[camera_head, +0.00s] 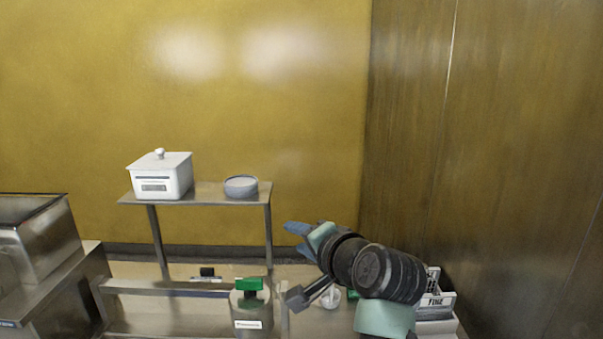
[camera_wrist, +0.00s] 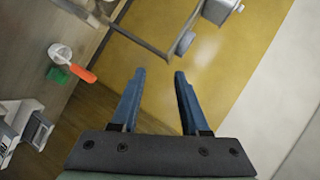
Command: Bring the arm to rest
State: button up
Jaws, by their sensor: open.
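My gripper shows in the wrist view (camera_wrist: 158,78) with its two blue fingers spread apart and nothing between them. In the head view my gripper (camera_head: 290,228) is at the end of my dark arm, right of the metal shelf and raised above the table. Its fingers point left. My arm hides part of the table and the items at the right.
A metal shelf (camera_head: 215,193) holds a white lidded box (camera_head: 162,177) and a bowl (camera_head: 241,186). A green-topped container (camera_head: 249,306) stands in front. Metal equipment (camera_head: 40,245) stands at the left.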

jog(key=s+r+n+t+h, duration=0.25)
jog(key=s+r+t, duration=0.25)
jog(key=r, duration=0.6)
jog(key=s+r+n+t+h, duration=0.2)
jog(key=s+r+n+t, duration=0.15)
jog(key=s+r, duration=0.45)
jog(key=s+r+n+t+h, duration=0.2)
jog(key=s+r+t, duration=0.4)
jog(key=s+r, duration=0.6)
jog(key=shift+s+r+n, duration=0.3)
jog(key=shift+s+r, duration=0.1)
jog(key=shift+s, duration=0.25)
jog(key=shift+t, duration=0.25)
